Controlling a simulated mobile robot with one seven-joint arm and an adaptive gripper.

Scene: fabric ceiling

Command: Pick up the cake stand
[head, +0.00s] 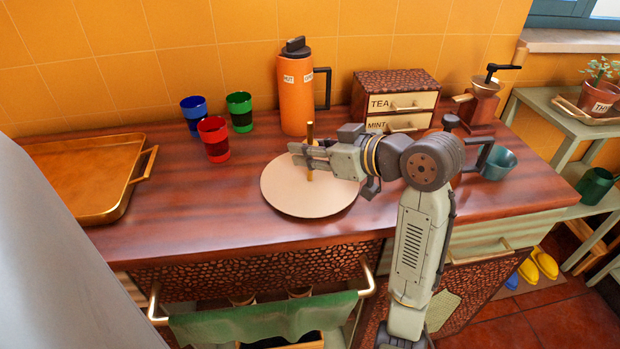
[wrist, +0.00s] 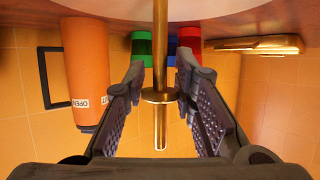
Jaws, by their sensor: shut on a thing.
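The cake stand has a round pale plate (head: 300,200) with a thin golden rod (head: 310,131) standing upright from its middle. It is at the middle of the wooden counter; I cannot tell whether the plate is touching the wood. My gripper (head: 304,154) comes in from the right above the plate and is shut on the rod. In the wrist view, which is upside down, the fingers (wrist: 163,78) are on either side of the golden rod (wrist: 160,130), by its round collar. The plate's pale surface (wrist: 110,9) fills the top of that view.
An orange flask (head: 294,95) and a tea drawer box (head: 370,84) stand behind. Red (head: 214,140), blue (head: 194,113) and green (head: 239,112) cups stand back left, a tray (head: 78,212) farther left. A teal cup (head: 498,164) and a grinder (head: 482,105) are right.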

